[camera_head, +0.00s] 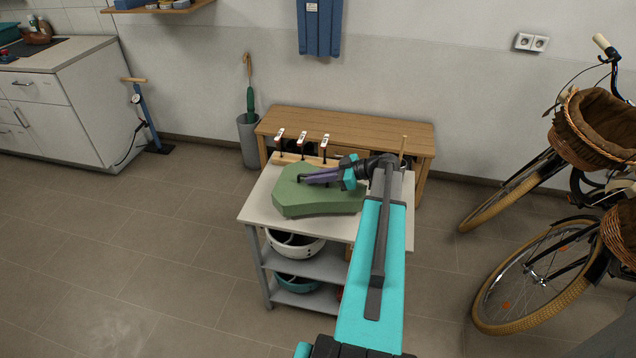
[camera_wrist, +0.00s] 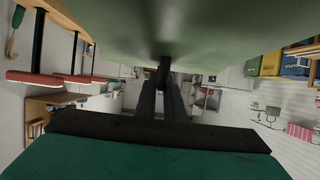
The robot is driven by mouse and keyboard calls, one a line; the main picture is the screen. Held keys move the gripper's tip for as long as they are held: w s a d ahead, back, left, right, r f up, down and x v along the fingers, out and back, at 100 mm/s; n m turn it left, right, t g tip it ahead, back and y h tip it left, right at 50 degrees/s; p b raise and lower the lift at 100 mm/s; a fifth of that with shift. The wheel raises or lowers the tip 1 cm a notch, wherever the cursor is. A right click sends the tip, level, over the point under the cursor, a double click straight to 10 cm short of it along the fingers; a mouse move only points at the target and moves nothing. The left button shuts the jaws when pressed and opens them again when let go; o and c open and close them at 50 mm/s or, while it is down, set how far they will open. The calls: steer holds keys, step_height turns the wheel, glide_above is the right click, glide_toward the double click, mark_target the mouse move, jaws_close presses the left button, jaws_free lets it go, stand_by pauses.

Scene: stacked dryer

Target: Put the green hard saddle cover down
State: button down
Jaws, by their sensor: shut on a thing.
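The green hard saddle cover (camera_head: 318,198) is over the top of the small grey shelf table (camera_head: 262,205) in the head view. It is a flat, angular green piece. My gripper (camera_head: 312,179) reaches in from the right and is shut on it at its upper middle. In the wrist view the cover's green surface (camera_wrist: 160,28) fills the top, and the dark fingers (camera_wrist: 163,98) meet a small dark part against it. I cannot tell whether the cover touches the tabletop or hangs just above it.
A rack with several upright tools (camera_head: 302,158) stands along the table's back edge. A wooden bench (camera_head: 345,128) is behind it. Bowls (camera_head: 295,243) sit on the lower shelves. Bicycles (camera_head: 545,265) stand at the right.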

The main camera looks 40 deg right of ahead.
mark_target(318, 185)
steer(key=shift+f+p, duration=0.6)
steer(key=shift+f, duration=0.95)
steer(key=shift+f, duration=0.1)
steer(key=c, duration=1.8)
jaws_free()
steer(key=shift+c, duration=0.2)
steer(key=shift+s+d+r, duration=0.2)
steer(key=shift+s+d, duration=0.05)
steer(key=shift+s, duration=0.05)
steer(key=b+v, duration=0.4)
steer(key=v, duration=0.7)
steer(key=shift+r, duration=0.15)
steer(key=shift+s, duration=0.1)
